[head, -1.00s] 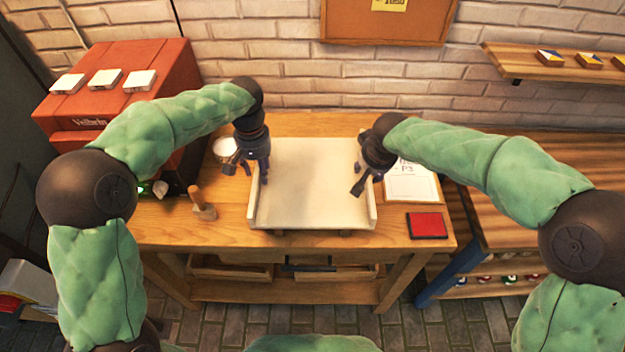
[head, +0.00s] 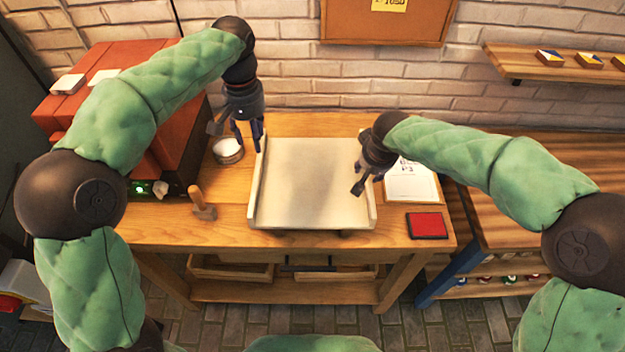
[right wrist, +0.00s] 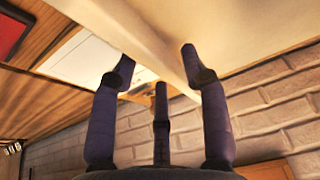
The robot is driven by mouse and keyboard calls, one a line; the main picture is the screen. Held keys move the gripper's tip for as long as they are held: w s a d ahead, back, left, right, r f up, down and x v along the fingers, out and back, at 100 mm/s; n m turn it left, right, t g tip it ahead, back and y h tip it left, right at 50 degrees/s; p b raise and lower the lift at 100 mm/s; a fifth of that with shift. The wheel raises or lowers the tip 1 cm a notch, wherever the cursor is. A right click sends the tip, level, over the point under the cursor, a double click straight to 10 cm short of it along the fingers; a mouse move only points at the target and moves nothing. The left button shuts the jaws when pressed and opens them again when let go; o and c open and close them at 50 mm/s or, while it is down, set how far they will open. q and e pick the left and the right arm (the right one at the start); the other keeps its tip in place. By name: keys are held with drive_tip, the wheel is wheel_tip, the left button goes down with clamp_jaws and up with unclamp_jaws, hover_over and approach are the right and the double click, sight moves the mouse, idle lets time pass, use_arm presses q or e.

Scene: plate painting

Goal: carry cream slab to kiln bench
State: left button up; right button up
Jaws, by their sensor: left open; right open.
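The cream slab (head: 313,185), a wide flat tray-like piece with raised side rims, lies on the wooden table. My left gripper (head: 250,142) is open and empty above the slab's back left corner. My right gripper (head: 364,180) is open at the slab's right rim. In the right wrist view, the fingers of my right gripper (right wrist: 156,70) are spread close to the rim of the slab (right wrist: 150,45). I cannot tell whether they touch it. No bench marked as the kiln bench can be made out for certain.
A red machine (head: 170,125) stands at the left, with a small round container (head: 228,151) and a wooden-handled tool (head: 202,205) near it. A paper sheet (head: 410,182) and a red pad (head: 427,226) lie right of the slab. Another wooden bench (head: 500,215) stands further right.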

drive_tip(key=v, duration=1.1)
drive_tip(key=shift+r, duration=0.15)
drive_tip(key=shift+s, duration=0.1)
